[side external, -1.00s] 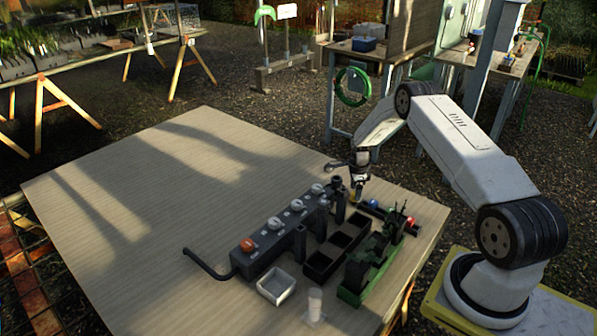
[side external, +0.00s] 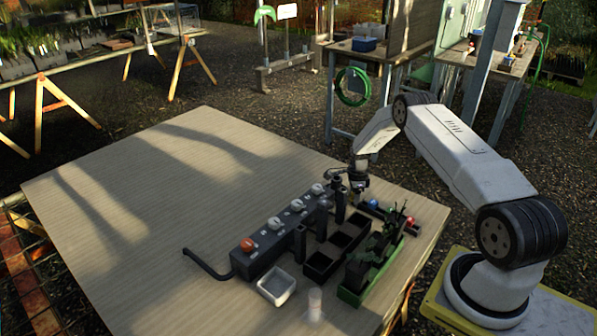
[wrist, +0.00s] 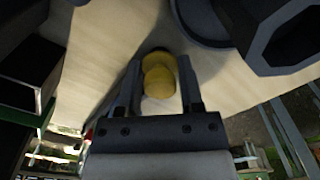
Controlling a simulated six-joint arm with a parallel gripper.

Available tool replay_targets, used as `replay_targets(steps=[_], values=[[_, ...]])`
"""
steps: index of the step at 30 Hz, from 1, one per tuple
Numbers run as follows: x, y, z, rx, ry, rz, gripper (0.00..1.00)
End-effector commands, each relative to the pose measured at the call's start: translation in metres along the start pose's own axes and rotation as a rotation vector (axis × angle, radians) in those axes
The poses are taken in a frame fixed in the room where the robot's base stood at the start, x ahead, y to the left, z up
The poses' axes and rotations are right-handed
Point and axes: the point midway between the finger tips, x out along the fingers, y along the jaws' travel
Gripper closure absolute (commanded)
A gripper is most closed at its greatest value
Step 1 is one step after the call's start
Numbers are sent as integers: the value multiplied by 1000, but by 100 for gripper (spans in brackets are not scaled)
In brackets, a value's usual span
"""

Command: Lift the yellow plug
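The yellow plug (wrist: 159,82) shows in the wrist view between the two fingers of my gripper (wrist: 161,66). It has a round yellow knob with a wider yellow part behind it. The fingers stand on either side of it, with narrow gaps visible, so my gripper looks open around the plug. In the side view my gripper (side external: 357,186) is low at the far end of the dark rack, beside the tray with coloured plugs. The yellow plug is hidden there by the gripper and the rack.
A dark block with white knobs and an orange knob (side external: 247,244) runs close left of my gripper. A black compartment tray (side external: 320,262), a green-based rack (side external: 348,296), a blue plug (side external: 374,204), a red plug (side external: 410,221) and a white tray (side external: 276,285) are nearby. The left table is clear.

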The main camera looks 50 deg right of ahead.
Motion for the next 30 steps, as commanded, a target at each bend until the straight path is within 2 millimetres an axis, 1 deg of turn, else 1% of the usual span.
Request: replay_targets(steps=[1, 2, 3, 4, 17, 23, 27, 30], values=[[0, 0, 0, 0, 0, 0, 75], [0, 0, 0, 0, 0, 0, 84], [0, 0, 0, 0, 0, 0, 97], [0, 0, 0, 0, 0, 0, 100], [-4, 0, 0, 0, 0, -1, 100], [-17, -1, 0, 0, 0, -1, 100], [-32, -1, 0, 0, 1, -2, 100], [-39, 6, -2, 1, 1, 2, 100]])
